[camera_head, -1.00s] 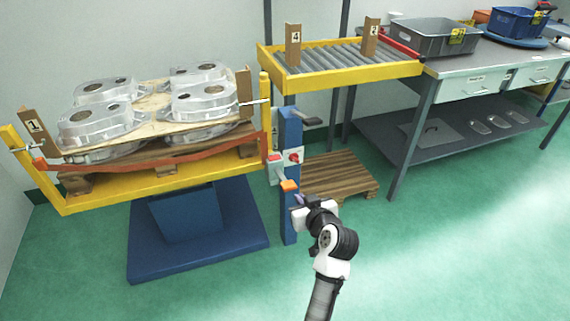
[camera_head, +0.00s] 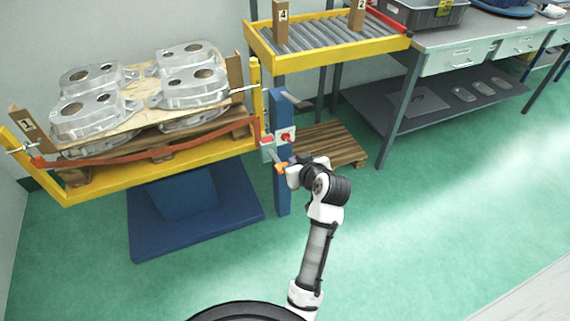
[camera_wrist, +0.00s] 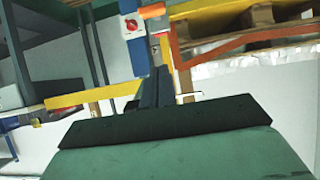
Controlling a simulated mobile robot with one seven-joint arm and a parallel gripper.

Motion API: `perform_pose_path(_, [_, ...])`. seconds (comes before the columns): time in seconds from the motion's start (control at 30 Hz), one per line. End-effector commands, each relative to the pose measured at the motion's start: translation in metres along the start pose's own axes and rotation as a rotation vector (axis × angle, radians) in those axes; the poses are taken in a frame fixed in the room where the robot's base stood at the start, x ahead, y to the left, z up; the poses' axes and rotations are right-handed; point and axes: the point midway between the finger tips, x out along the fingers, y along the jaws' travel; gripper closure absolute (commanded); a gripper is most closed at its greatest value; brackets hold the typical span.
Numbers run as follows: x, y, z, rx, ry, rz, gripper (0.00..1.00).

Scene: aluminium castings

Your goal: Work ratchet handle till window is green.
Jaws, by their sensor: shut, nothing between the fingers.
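A blue post (camera_head: 284,190) stands beside the loaded lift table. A short lever with an orange end (camera_head: 281,168) sticks out low on its front; I take it as the ratchet handle. Above it a pale box (camera_head: 268,153) carries a small red patch (camera_head: 266,140); I cannot tell if this is the window, and I see no green there. My gripper (camera_head: 288,172) is shut and empty, close beside the orange end; I cannot tell whether they touch. An orange part (camera_wrist: 153,11) shows at the top of the wrist view.
A red rotary switch (camera_head: 286,137) is on the post, with a dark-gripped lever (camera_head: 298,101) above. A red strap (camera_head: 150,153) crosses the pallet of castings (camera_head: 93,116). A roller conveyor (camera_head: 330,38) and a workbench (camera_head: 430,58) stand behind. The green floor at right is clear.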

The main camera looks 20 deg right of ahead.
Motion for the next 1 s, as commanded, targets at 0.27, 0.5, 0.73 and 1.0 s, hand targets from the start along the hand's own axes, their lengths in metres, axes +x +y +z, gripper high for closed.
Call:
perform_pose_path(0.27, [0.047,-0.001,-0.002,-0.001,-0.004,-0.003,1.00])
perform_pose_path(0.5, [0.095,0.000,-0.002,-0.001,-0.004,-0.002,1.00])
perform_pose_path(0.73, [0.102,0.000,0.030,0.003,-0.002,0.000,1.00])
perform_pose_path(1.0, [0.105,0.000,0.039,0.000,-0.001,0.000,1.00])
